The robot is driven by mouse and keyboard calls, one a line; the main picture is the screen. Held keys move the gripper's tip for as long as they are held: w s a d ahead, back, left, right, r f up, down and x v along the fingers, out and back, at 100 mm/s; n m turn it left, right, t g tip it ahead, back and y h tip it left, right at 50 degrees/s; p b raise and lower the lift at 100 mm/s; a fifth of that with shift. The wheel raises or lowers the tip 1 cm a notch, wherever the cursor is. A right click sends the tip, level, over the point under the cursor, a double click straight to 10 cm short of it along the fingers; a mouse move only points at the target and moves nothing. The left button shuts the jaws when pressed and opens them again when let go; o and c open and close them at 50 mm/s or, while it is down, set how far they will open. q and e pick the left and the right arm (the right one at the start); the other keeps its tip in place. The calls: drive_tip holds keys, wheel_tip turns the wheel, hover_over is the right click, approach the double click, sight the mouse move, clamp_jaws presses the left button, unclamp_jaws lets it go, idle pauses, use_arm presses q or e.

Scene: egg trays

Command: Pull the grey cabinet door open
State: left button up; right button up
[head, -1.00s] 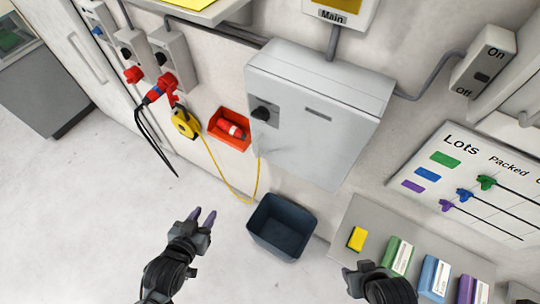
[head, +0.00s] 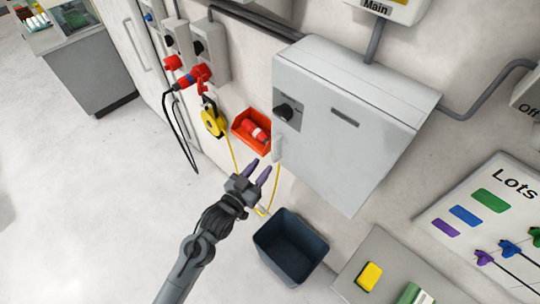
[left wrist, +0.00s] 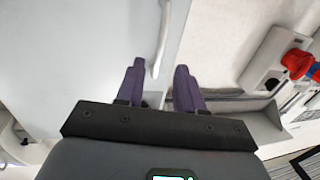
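The grey cabinet (head: 375,100) hangs on the wall with its door shut. A black rotary knob (head: 287,112) sits at the door's upper left, and a pale upright handle (head: 277,148) is at its left edge. My left gripper (head: 257,174) is open and empty, just below and left of the handle. In the left wrist view the open purple fingers (left wrist: 160,78) point toward the handle (left wrist: 161,42), whose near end appears between the tips. I cannot tell whether they touch it. The door face (left wrist: 75,50) fills the left. My right gripper is not in view.
A red bin (head: 250,136) with a red object is left of the cabinet. A yellow padlock-like item (head: 213,122) and yellow cord hang nearby. A dark open bin (head: 290,250) is below. The Lots board (head: 480,235) is at right. Open floor lies left.

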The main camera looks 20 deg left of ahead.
use_arm(q)
drive_tip(key=w, duration=0.2)
drive_tip(key=w+d, duration=0.1)
drive_tip(key=w, duration=0.2)
drive_tip(key=shift+w+p, duration=0.2)
drive_tip(key=shift+p, duration=0.15)
drive_tip(key=shift+c, duration=0.5)
clamp_jaws()
idle(0.7)
